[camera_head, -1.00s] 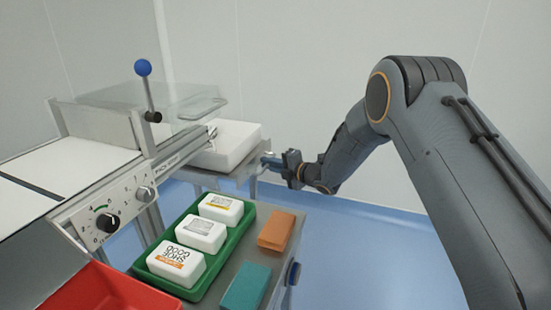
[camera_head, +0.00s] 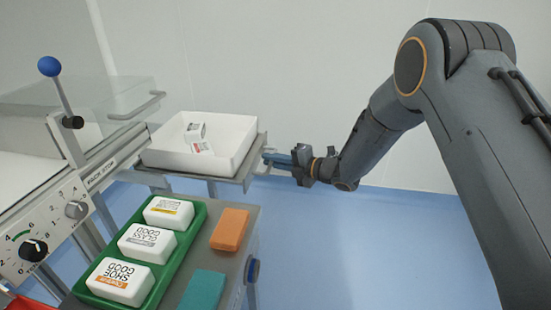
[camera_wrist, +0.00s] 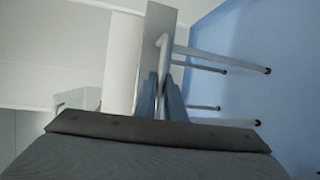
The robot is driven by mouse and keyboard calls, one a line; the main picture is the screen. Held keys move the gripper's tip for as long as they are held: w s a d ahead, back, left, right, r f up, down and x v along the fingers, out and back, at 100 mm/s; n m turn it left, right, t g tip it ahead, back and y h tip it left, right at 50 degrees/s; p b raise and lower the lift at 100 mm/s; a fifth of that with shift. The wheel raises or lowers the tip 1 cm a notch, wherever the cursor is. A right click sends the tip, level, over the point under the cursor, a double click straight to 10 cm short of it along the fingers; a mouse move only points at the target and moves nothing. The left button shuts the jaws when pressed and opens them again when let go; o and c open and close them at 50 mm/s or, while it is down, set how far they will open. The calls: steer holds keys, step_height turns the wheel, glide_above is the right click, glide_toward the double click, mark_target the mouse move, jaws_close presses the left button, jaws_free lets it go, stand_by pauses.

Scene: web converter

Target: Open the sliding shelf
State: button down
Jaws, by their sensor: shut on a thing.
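The sliding shelf (camera_head: 243,178) is a grey metal plate that carries an open white tray (camera_head: 228,162) at the outfeed end of the machine. It stands out from under the clear cover, and the tray is almost fully visible. Its pale bar handle (camera_wrist: 165,48) runs down between my fingers in the wrist view. My gripper (camera_head: 272,158), with blue-grey fingers, is shut on this handle at the shelf's right end. It also shows in the wrist view (camera_wrist: 161,98). The exact finger contact is partly hidden.
A side table in front holds a green tray (camera_head: 190,243) of white packs, an orange block (camera_head: 230,229) and a teal block (camera_head: 203,291). A blue-knobbed lever (camera_head: 50,67) stands at left. Blue floor at right is clear.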

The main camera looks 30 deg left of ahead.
steer(key=shift+w, duration=0.1)
steer(key=c, duration=1.8)
jaws_free()
steer(key=shift+c, duration=0.2)
steer(key=shift+d, duration=0.1)
steer(key=v, duration=0.7)
steer(key=shift+d, duration=0.35)
steer(key=shift+r, duration=0.1)
